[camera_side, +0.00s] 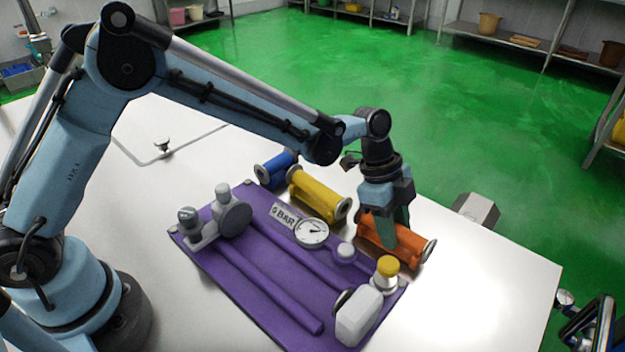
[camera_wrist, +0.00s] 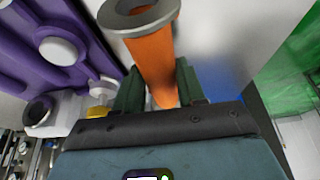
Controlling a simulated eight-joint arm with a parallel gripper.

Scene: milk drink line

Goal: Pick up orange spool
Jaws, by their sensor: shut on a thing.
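The orange spool (camera_side: 378,232) lies on the white table at the right end of a row of spools, with a metal flange at its end. My gripper (camera_side: 392,232) is over it, pointing down, its green fingers shut on the spool's middle. In the wrist view the orange spool (camera_wrist: 155,58) runs between the two green fingers of my gripper (camera_wrist: 158,88), its grey flange toward the top. The near side of its far end is hidden behind my gripper. I cannot tell whether the spool is clear of the table.
A yellow spool (camera_side: 318,195) and a blue spool (camera_side: 277,168) lie to the left. A purple panel (camera_side: 240,270) with a gauge (camera_side: 311,232), rods and a yellow-capped fitting (camera_side: 386,272) lies close in front. A grey hexagonal block (camera_side: 476,210) is at the right. The table's right front is clear.

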